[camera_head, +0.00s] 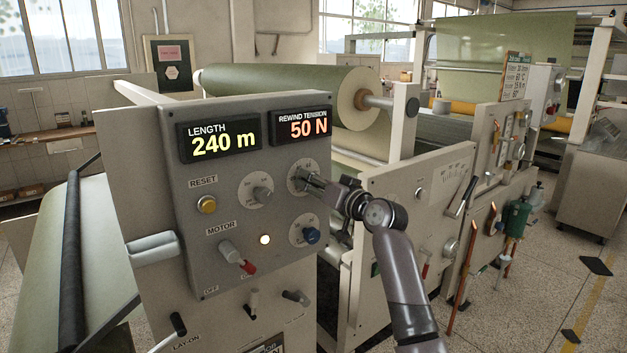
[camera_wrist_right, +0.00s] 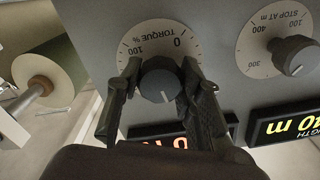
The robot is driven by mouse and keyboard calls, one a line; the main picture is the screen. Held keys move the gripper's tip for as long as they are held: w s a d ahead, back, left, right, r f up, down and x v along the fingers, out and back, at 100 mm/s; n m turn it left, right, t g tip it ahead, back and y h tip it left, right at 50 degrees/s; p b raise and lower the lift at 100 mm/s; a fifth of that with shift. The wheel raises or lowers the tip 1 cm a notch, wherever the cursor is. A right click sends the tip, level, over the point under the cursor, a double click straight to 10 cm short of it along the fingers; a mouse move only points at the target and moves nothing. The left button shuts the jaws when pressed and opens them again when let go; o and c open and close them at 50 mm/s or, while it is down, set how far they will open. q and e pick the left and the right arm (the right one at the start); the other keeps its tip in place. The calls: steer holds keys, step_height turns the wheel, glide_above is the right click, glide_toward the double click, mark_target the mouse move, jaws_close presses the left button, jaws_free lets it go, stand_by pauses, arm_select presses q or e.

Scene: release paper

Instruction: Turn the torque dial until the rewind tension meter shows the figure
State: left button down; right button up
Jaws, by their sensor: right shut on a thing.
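The torque dial's round scale plate (camera_head: 294,172) sits on the grey control panel (camera_head: 230,275), partly hidden by my gripper. My right gripper (camera_head: 308,181) is shut on the dial's knob, its arm coming in from the right. In the right wrist view the two fingers stand on either side of the dark torque knob (camera_wrist_right: 160,85). Its white mark points down in that view, away from the 0 and 100 on the plate. The rewind tension meter (camera_head: 302,126) shows 50 N in orange. My left gripper is not in view.
The length display (camera_head: 219,140) shows 240 m. A yellow reset button (camera_head: 206,205) and motor switch (camera_head: 236,257) are further left. A card (camera_head: 515,76) has text too small to read surely.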

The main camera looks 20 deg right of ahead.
steer(key=o, duration=1.2)
steer(key=shift+s+d, duration=0.1)
steer(key=shift+s, duration=0.05)
steer(key=v, duration=1.1)
steer(key=shift+s+d, duration=0.1)
steer(key=shift+s, duration=0.25)
